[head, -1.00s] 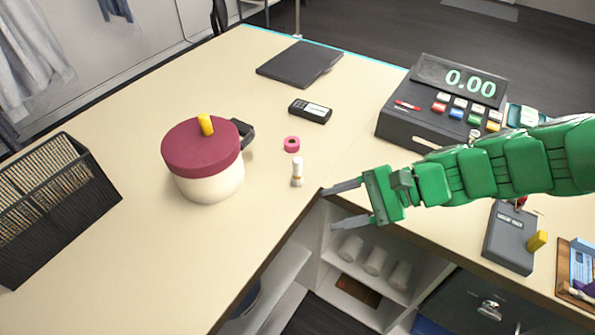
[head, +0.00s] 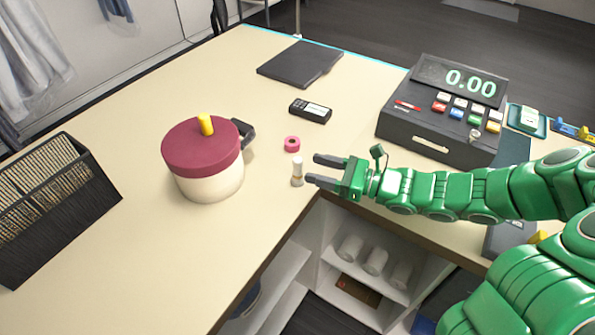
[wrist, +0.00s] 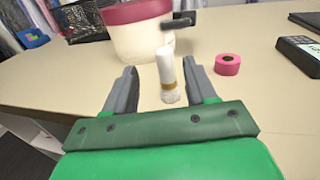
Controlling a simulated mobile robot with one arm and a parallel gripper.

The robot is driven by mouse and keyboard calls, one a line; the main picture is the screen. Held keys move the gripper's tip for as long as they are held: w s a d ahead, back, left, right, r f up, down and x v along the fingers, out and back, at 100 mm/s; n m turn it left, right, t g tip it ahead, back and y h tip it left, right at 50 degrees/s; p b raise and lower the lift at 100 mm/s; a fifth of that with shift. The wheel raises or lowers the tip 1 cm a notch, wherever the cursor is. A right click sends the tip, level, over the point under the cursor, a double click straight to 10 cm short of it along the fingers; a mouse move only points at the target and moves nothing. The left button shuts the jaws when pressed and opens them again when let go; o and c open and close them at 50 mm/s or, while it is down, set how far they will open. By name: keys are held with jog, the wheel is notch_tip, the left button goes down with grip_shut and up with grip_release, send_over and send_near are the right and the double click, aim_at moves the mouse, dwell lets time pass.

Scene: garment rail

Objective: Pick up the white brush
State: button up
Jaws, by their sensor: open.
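The white brush (head: 297,172) stands upright on the beige counter, a small white cylinder with a tan band near its base. In the wrist view the brush (wrist: 167,75) shows ahead of my gripper, between the lines of the two fingers and closer to the right one. My gripper (head: 312,170) is open and empty, just to the right of the brush in the head view, with its fingers pointing at it. The fingers also show in the wrist view (wrist: 160,82). I cannot tell whether the fingertips reach past the brush's near side.
A maroon-lidded cream pot (head: 208,180) stands left of the brush, and a pink tape roll (head: 292,144) lies behind it. A black handheld device (head: 310,110) and a cash register (head: 440,118) are further back. The counter edge is close in front, above open shelves (head: 340,262).

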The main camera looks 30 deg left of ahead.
aim_at(298, 171)
jog(key=shift+w+a+f, duration=0.1)
jog(key=shift+a+f, duration=0.1)
jog(key=shift+f+x, duration=0.2)
jog(key=shift+x, duration=1.7)
jog(key=shift+f+x, duration=0.15)
jog(key=shift+x, duration=1.7)
jog(key=shift+w, duration=0.15)
grip_shut()
